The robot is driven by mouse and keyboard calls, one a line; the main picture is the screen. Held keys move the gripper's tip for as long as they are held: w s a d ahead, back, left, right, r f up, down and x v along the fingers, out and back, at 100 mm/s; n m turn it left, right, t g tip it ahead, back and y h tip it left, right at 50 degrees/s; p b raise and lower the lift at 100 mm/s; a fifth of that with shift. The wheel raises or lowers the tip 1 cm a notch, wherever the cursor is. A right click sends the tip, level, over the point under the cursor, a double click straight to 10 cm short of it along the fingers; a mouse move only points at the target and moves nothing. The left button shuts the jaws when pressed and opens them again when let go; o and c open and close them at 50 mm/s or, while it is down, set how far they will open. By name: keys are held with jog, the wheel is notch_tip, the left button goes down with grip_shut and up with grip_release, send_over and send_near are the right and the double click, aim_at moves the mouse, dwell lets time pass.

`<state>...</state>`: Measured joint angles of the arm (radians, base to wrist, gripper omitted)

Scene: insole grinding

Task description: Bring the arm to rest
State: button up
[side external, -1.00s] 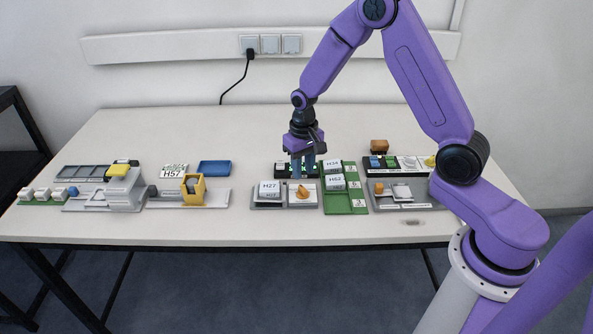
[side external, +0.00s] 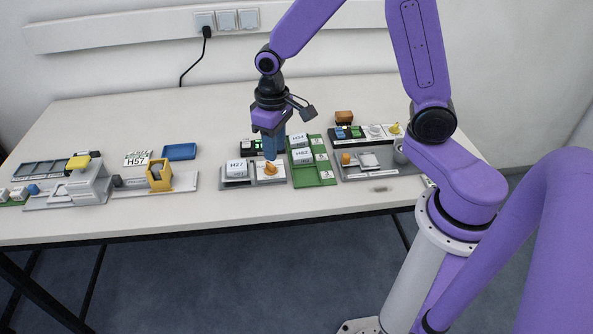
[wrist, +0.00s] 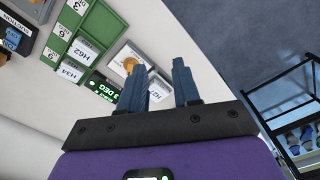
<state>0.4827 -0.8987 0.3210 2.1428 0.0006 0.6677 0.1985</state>
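My gripper (side external: 272,150) hangs from the purple arm above the table, over the back of the middle workstation, close to the orange piece. In the wrist view my gripper (wrist: 163,85) shows two blue fingers apart with nothing between them. An orange piece (side external: 270,169) stands on a white plate in front of the fingers. It also shows in the wrist view (wrist: 130,65), beside the left finger. White blocks marked H27 (side external: 237,168), H34 (side external: 299,141) and H62 (side external: 302,155) sit nearby.
The green tray (side external: 318,175) stands just right of my gripper. A grey station (side external: 380,169) is further right. A machine with a yellow top (side external: 80,165), a yellow holder (side external: 159,176) and a blue tray (side external: 179,152) stand left. The table's back middle is clear.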

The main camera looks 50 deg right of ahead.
jog(key=s+r+n, duration=0.3)
jog(key=s+n, duration=0.2)
jog(key=s, duration=0.7)
jog(key=s+r+n, duration=0.4)
jog(key=s+n, duration=0.1)
jog(key=s, duration=0.6)
jog(key=shift+s+d+r, duration=0.25)
jog(key=shift+s+d, duration=0.15)
jog(key=shift+d, duration=0.05)
